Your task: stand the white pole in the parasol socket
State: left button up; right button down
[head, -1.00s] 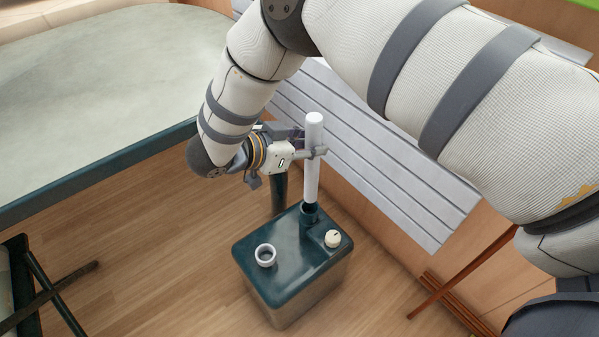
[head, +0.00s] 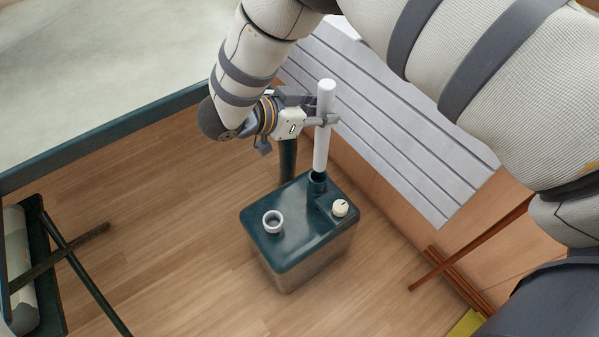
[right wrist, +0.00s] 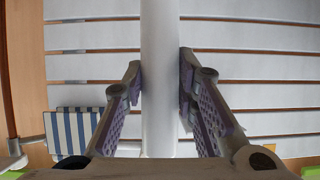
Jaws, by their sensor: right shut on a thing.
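The white pole (head: 323,130) stands nearly upright, and its lower end meets the dark collar of the parasol socket (head: 317,182) at the back corner of a dark green box-shaped base (head: 290,235). I cannot tell how deep the end sits in the collar. My right gripper (head: 328,120) is shut on the pole at its upper half, above the base. In the right wrist view the pole (right wrist: 160,80) runs between the fingers (right wrist: 160,95). My left gripper is not in view.
On the base top are a white ring (head: 272,222) and a cream knob (head: 340,208). A grey slatted surface (head: 400,120) lies behind, a large table (head: 80,80) at left. Brown poles (head: 470,245) lean at right. A blue-striped cloth (right wrist: 75,132) shows in the wrist view. Wood floor is open around the base.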

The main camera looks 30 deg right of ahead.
aim_at(316, 142)
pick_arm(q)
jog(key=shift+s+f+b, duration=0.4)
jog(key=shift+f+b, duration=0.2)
pick_arm(e)
jog(key=shift+f, duration=1.6)
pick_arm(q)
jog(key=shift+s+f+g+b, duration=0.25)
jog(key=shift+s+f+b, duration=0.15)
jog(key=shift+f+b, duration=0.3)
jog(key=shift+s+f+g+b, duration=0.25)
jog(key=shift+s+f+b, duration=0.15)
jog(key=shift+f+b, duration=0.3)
pick_arm(e)
jog(key=shift+f, duration=2.85)
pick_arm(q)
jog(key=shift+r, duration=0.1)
pick_arm(e)
jog(key=c, duration=1.2)
grip_release()
jog(key=v, duration=1.2)
